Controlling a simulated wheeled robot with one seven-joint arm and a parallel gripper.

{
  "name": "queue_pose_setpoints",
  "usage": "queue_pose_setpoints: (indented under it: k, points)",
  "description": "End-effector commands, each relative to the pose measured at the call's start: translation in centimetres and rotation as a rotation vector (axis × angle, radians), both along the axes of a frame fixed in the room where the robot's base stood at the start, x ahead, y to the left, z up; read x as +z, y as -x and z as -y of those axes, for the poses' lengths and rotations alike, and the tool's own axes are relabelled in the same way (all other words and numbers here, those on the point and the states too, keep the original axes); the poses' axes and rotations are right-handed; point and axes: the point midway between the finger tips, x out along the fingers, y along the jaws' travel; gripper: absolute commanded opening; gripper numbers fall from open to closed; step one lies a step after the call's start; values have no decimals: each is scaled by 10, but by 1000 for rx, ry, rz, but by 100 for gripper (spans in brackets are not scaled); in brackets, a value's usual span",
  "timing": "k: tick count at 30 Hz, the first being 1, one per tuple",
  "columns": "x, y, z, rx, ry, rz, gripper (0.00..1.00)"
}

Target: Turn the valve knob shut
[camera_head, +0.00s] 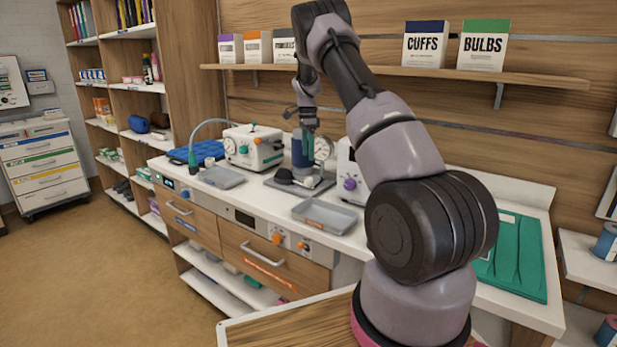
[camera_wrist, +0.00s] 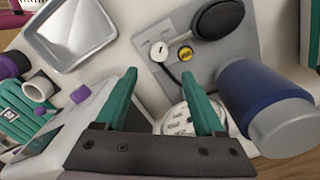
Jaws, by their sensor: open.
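A small yellow knob (camera_wrist: 184,53), which I take for the valve knob, sits on a grey base plate (camera_wrist: 203,22) in the wrist view. Beside it are a small white gauge (camera_wrist: 159,51) and a black bulb (camera_wrist: 218,17). A blue cylinder with a grey end (camera_wrist: 262,97) stands to the right. My gripper (camera_wrist: 160,75) is open and empty, its green fingers apart, with the knob beyond the right fingertip. In the head view my gripper (camera_head: 307,132) hangs above the plate, in front of the blue cylinder (camera_head: 301,155). The knob is too small to make out there.
A round white dial (camera_head: 322,148) stands close behind the plate. A white device with a purple knob (camera_head: 349,184) is to the right, a white pump unit (camera_head: 253,148) to the left. An empty grey tray (camera_head: 325,215) lies in front. A shelf (camera_head: 400,70) runs above.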

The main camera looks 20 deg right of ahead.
Motion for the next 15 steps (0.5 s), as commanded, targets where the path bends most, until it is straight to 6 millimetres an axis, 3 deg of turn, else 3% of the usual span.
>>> queue_pose_setpoints:
  k: [9, 15]
  points:
    - [-59, 4, 0, 1, -2, -4, 71]
    - [-87, 5, 0, 3, -2, -2, 71]
